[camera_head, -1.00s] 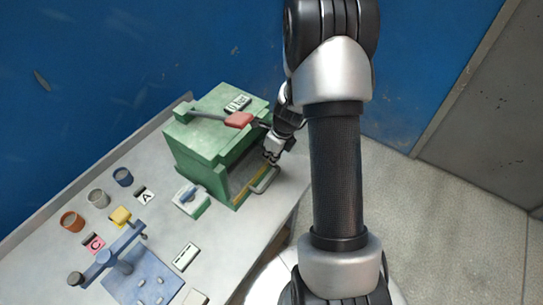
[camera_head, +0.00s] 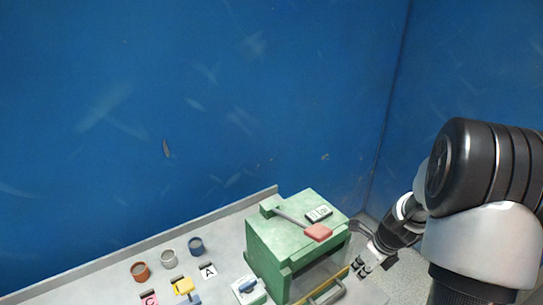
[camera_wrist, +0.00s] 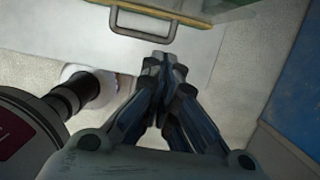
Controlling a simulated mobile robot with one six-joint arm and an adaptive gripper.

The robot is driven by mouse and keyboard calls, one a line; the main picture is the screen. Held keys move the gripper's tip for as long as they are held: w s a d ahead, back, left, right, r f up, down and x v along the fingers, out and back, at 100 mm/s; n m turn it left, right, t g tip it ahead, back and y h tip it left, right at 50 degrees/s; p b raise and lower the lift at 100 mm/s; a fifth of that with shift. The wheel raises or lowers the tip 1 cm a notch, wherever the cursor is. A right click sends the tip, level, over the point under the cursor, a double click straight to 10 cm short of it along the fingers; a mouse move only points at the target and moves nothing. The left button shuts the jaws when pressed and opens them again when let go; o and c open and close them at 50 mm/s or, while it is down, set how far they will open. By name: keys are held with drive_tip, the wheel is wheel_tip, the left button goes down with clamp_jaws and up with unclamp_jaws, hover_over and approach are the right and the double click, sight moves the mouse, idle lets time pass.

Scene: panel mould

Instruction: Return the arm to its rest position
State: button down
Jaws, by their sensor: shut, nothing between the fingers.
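My gripper (camera_head: 361,267) is to the right of the green box (camera_head: 272,247) in the head view, beside its front edge and apart from the red-ended lever (camera_head: 317,232). In the wrist view my gripper (camera_wrist: 164,65) is shut, its fingertips together with nothing between them. The fingertips lie just below a grey handle (camera_wrist: 143,37) in that picture; I cannot tell whether they touch it. My arm (camera_head: 480,235) rises at the right of the head view.
A blue wall (camera_head: 180,100) stands behind. Pale floor shows beyond the table.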

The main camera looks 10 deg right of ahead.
drive_tip(key=s+a+r+n+t+b, duration=0.1)
drive_tip(key=s+a+r+n+b, duration=0.2)
drive_tip(key=a+r+n, duration=0.35)
drive_tip(key=s+a+r+n+b, duration=0.2)
drive_tip(key=a+r+n+b, duration=0.15)
drive_tip(key=a+n, duration=0.45)
drive_tip(key=s+a+r+n+t+h+b, duration=0.1)
drive_tip(key=s+a+n+b, duration=0.3)
drive_tip(key=s+n, duration=1)
drive_tip(key=shift+a+r+n, duration=0.55)
drive_tip(key=shift+a+n, duration=0.1)
drive_tip(key=shift+n, duration=0.8)
drive_tip(key=shift+s, duration=0.1)
